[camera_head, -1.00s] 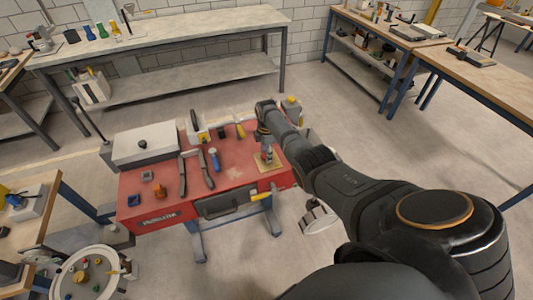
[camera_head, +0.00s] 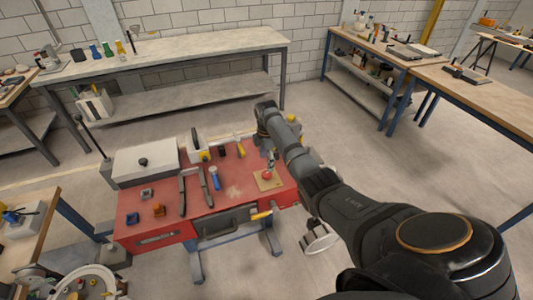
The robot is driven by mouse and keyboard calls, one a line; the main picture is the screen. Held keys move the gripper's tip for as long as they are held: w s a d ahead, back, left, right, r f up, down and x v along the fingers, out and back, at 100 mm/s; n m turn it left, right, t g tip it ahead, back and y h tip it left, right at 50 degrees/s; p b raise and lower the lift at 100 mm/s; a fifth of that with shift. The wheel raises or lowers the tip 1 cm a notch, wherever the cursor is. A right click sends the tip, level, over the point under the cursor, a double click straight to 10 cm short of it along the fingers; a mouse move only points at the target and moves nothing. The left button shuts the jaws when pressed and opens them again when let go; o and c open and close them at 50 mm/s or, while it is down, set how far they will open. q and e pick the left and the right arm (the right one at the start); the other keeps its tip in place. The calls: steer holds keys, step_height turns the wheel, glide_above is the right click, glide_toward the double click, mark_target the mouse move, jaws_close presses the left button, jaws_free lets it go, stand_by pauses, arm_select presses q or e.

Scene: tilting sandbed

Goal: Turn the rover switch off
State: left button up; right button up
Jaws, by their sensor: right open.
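A small tan plate (camera_head: 262,186) with a red round part (camera_head: 267,175) lies at the right end of the red workbench top (camera_head: 235,192). It may be the rover switch, but it is too small to tell its position. My right gripper (camera_head: 270,166) is open and points down just above the red part. I cannot tell whether it touches the part. My right arm comes in from the lower right and hides the bench's right edge. My left gripper is out of view.
On the red bench lie dark bars (camera_head: 207,187), a blue-handled tool (camera_head: 214,178), an orange piece (camera_head: 158,210) and a white box (camera_head: 146,162). A yellow-handled tool (camera_head: 261,215) is at the front edge. Long tables (camera_head: 170,48) stand behind; the floor to the right is clear.

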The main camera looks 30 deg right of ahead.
step_height(320, 180, up, 5)
steer(key=shift+f, duration=0.1)
stand_by(0.5)
